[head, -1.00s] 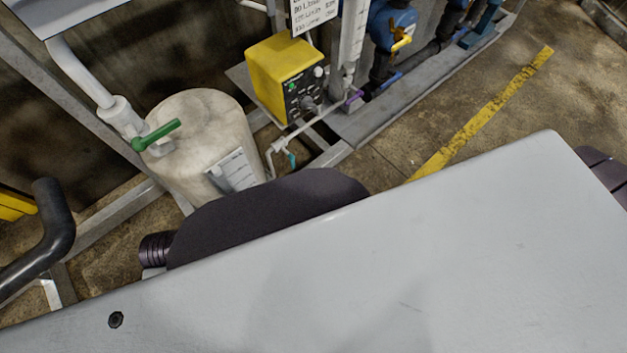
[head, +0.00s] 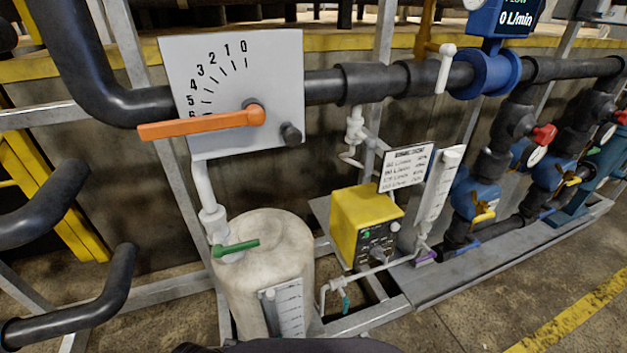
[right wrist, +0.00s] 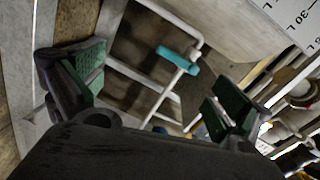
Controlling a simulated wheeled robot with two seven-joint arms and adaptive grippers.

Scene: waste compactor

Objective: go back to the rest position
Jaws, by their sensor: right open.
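My right gripper (right wrist: 150,95) shows in the right wrist view. Its two green-padded fingers stand wide apart with nothing between them. Behind the gap is a thin white pipe with a teal valve handle (right wrist: 178,60), apart from the fingers as far as I can tell. The teal handle also shows in the head view, low beside the white tank (head: 262,270). Neither gripper shows in the head view. A dark rounded edge at its bottom may be part of my own body.
A dial panel (head: 275,85) with an orange lever (head: 200,122) hangs above the tank. A yellow pump box (head: 362,222) stands on the grey skid. Black pipes (head: 70,315) jut in at left. Open floor (head: 500,320) with a yellow line lies at front right.

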